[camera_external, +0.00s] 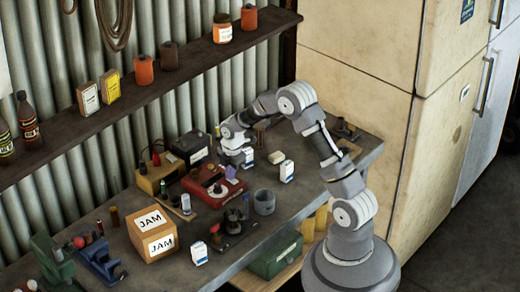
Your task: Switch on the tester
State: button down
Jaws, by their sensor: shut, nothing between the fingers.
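A red device (208,185) with a dark round part and a small purple piece on top sits in the middle of the workbench. A yellow box (155,176) with red and green pieces on top stands to its left. A dark box (190,147) with a pale front label stands behind. I cannot tell for certain which of these is the tester, and no switch state is readable. My gripper (243,160) is shut and empty, just behind and above the right end of the red device. I cannot tell whether it touches anything.
A cardboard JAM box (153,234) stands at the front left of the bench. A wall shelf (130,85) runs behind, and tall cabinets (355,85) stand at the right.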

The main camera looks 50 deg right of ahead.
aim_at(234, 181)
jog(key=shift+s+r, duration=0.1)
jog(key=shift+s, duration=0.45)
notch_tip(234, 181, up, 14)
jog(key=s+p, duration=0.2)
jog(key=p, duration=0.3)
jog(key=shift+p, duration=0.4)
jog(key=shift+w+a, duration=0.1)
jog(key=shift+w, duration=0.6)
jog(key=shift+f, duration=0.2)
